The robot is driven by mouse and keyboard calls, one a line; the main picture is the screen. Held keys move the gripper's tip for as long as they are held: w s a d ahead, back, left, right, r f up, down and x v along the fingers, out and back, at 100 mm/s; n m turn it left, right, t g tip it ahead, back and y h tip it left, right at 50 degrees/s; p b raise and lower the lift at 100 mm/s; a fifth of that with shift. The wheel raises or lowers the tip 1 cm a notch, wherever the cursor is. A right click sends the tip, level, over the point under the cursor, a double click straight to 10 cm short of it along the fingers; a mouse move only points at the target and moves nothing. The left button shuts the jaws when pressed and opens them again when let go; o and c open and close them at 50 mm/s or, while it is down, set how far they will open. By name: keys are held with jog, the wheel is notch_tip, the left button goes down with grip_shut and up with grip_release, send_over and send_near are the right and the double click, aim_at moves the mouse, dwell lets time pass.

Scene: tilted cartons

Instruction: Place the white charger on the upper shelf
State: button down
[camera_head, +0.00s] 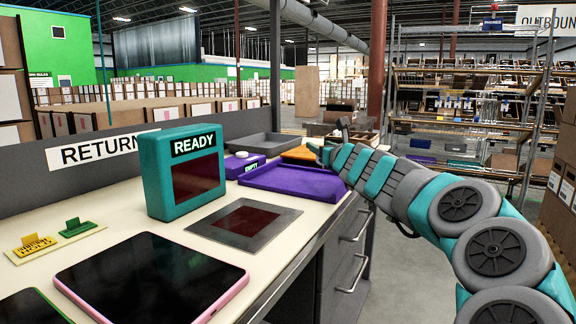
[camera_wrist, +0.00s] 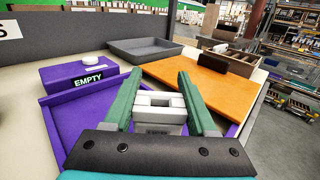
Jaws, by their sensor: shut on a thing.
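My gripper (camera_wrist: 160,82) shows in the wrist view with two green fingers, one on each side of a white blocky charger (camera_wrist: 158,118). It is shut on the charger, over the purple tray (camera_wrist: 60,115). Whether the charger touches the tray I cannot tell. In the head view my arm reaches over the counter's far right end; the charger and fingertips are not clear there. An open metal shelving rack (camera_head: 462,72) with several levels stands beyond the counter at the right; which level is the upper shelf I cannot tell.
An orange board (camera_wrist: 200,78), a grey tray (camera_wrist: 145,49) and a brown divided holder (camera_wrist: 230,62) lie beyond. A purple EMPTY box (camera_wrist: 80,76) stands left. The teal READY box (camera_head: 183,172) and a tablet (camera_head: 150,278) are nearer.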

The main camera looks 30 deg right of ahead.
jog(key=w+a, duration=0.1)
jog(key=w, duration=0.2)
jog(key=w+a+b, duration=0.1)
jog(key=w+a, duration=0.1)
jog(key=w, duration=0.1)
jog(key=w+a+f+b, duration=0.1)
jog(key=w, duration=0.2)
jog(key=shift+w+a, duration=0.25)
jog(key=shift+w, duration=0.05)
notch_tip(320, 180, down, 4)
jog(key=b, duration=0.3)
jog(key=shift+w+a+r, duration=0.1)
jog(key=shift+w+r, duration=0.05)
jog(key=shift+r, duration=0.1)
jog(key=shift+f+b, duration=0.1)
jog(key=shift+b, duration=0.2)
jog(key=shift+f, duration=0.1)
jog(key=shift+c, duration=1)
grip_release()
